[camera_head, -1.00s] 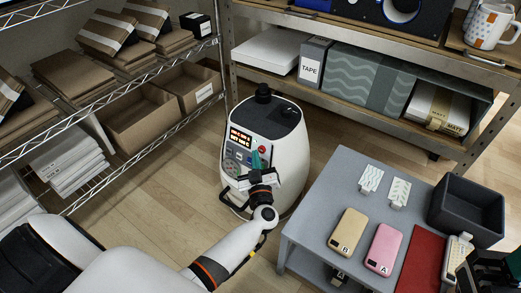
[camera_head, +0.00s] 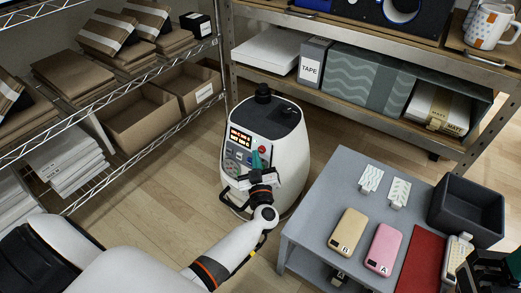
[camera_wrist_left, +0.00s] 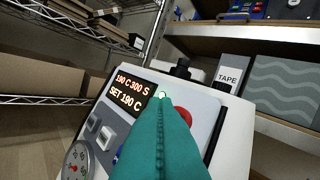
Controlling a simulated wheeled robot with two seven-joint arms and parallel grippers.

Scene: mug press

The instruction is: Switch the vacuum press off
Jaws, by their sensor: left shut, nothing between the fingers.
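The vacuum press (camera_head: 290,160) is a white rounded machine standing on the floor. Its lit display (camera_wrist_left: 130,95) reads 190 C 300 S and SET 190 C. A red button (camera_wrist_left: 184,115) sits right of the display, partly behind my fingers. A small lit white spot (camera_wrist_left: 162,94) shows at my fingertips. My left gripper (camera_head: 257,161) is shut and empty, its green fingers (camera_wrist_left: 163,105) pointing at the panel between display and red button. I cannot tell whether they touch it. My right gripper (camera_head: 490,270) is partly in view at the lower right corner; its jaws are unclear.
A grey table (camera_head: 318,220) stands right of the press, with phone cases (camera_head: 348,232), a red mat (camera_head: 419,258) and a dark bin (camera_head: 468,210). Wire shelves (camera_head: 150,70) are at left, a metal rack (camera_head: 380,45) behind. The panel also has grey switches (camera_wrist_left: 104,136) and a dial (camera_wrist_left: 77,160).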

